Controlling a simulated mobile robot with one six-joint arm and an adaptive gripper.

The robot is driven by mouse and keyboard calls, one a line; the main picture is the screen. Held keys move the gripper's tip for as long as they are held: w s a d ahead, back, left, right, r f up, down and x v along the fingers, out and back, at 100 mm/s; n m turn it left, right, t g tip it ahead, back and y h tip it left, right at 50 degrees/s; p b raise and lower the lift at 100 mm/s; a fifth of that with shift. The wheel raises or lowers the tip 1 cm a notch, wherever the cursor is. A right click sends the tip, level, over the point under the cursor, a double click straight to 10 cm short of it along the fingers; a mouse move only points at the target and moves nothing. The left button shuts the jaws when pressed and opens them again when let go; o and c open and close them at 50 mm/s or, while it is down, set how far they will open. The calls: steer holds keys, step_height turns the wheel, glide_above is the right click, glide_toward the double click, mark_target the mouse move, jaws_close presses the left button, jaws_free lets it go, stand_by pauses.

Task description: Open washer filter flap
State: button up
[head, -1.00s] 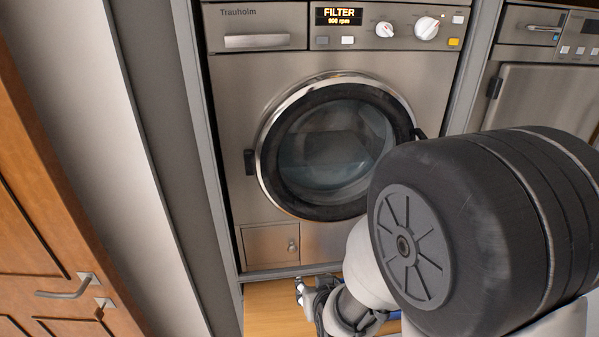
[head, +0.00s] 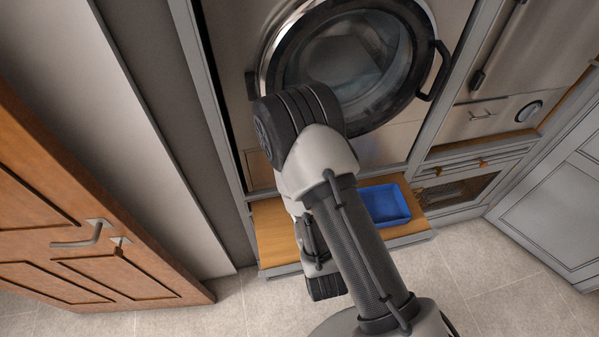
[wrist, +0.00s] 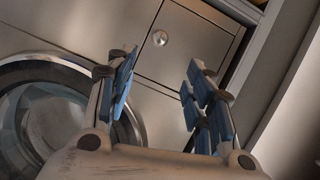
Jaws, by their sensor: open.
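The washer's filter flap (wrist: 188,45) is a square metal panel with a small round knob (wrist: 160,38); it looks closed in the wrist view. In the head view my arm hides most of the flap (head: 258,172), leaving only its left part. The washer (head: 400,145) has a round glass door (head: 345,62), which looks shut. My gripper (wrist: 158,90) is open and empty, with blue-padded fingers apart. In the wrist view the flap and its knob lie beyond the fingertips, with no visible contact. The fingertips are hidden in the head view.
A wooden bench shelf (head: 272,232) juts out below the washer, with a blue tray (head: 386,205) on it. An open wooden door (head: 75,215) stands at the left. An oven (head: 490,120) and cabinets are at the right. Tiled floor (head: 470,280) is free in front.

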steer(key=b+x, duration=1.3)
steer(key=x, duration=0.2)
steer(key=shift+w+f, duration=0.15)
steer(key=shift+w, duration=0.2)
steer(key=shift+c, duration=0.5)
jaws_close()
